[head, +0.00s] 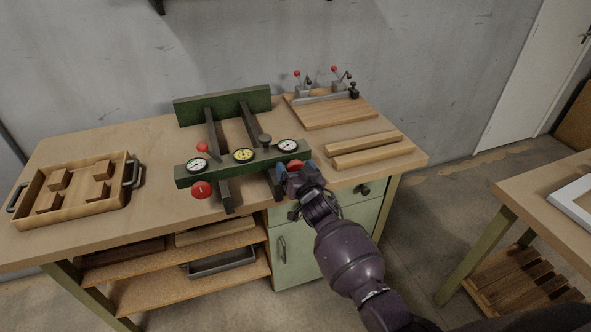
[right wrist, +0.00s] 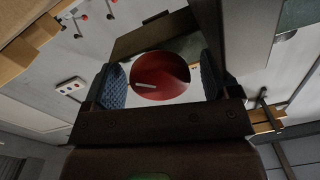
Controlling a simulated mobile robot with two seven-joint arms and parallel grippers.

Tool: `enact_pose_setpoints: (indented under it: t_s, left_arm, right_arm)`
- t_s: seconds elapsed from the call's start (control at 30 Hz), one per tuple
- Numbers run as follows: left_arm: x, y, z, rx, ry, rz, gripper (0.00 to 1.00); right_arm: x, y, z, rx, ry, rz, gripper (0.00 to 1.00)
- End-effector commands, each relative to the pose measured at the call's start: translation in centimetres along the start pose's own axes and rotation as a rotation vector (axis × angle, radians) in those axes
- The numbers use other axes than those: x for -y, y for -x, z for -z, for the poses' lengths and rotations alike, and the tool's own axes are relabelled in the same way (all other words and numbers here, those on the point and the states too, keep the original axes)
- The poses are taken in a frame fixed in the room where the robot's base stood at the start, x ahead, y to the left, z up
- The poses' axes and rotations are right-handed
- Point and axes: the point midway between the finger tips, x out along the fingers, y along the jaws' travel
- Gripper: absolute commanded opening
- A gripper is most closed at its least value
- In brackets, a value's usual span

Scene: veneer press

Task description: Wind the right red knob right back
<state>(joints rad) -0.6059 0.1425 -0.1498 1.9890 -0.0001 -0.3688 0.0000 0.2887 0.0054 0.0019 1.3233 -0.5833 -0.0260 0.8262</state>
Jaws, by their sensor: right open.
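The right red knob (head: 296,164) is on the front of the green press bar (head: 220,170), near its right end. My right gripper (head: 285,172) is at this knob and partly hides it. In the right wrist view the knob (right wrist: 160,76) is a round red disc with a pale line pointing left. It sits between the two blue finger pads, with a gap visible on each side, so the gripper is open around it. The left red knob (head: 202,190) is free at the bar's left end. My left gripper is not in view.
A wooden tray (head: 70,209) with blocks stands at the left of the bench. Wood strips (head: 365,143) and a board with red-knobbed clamps (head: 335,112) lie at the right.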

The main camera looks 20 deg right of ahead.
Motion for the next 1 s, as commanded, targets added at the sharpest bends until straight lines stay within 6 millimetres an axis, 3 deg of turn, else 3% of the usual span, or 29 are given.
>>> enact_pose_setpoints:
  t_s: [0.03, 0.3, 0.37, 0.67, 1.0]
  left_arm:
    - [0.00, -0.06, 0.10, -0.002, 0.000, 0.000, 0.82]
    - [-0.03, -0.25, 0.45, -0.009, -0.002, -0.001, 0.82]
    - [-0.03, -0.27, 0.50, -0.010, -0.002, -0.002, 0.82]
    - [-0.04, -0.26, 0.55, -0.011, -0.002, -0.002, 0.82]
    - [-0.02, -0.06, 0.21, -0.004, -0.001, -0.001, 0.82]
  right_arm:
    - [0.00, 0.01, 0.00, 0.000, 0.000, 0.000, 0.81]
    - [0.00, 0.03, -0.01, 0.000, 0.000, 0.000, 0.39]
    - [0.00, 0.03, -0.01, 0.000, 0.000, 0.000, 0.33]
    - [0.00, 0.04, -0.01, 0.002, 0.043, -0.001, 0.33]
    - [-0.01, 0.04, -0.02, 0.009, 0.272, -0.002, 0.33]
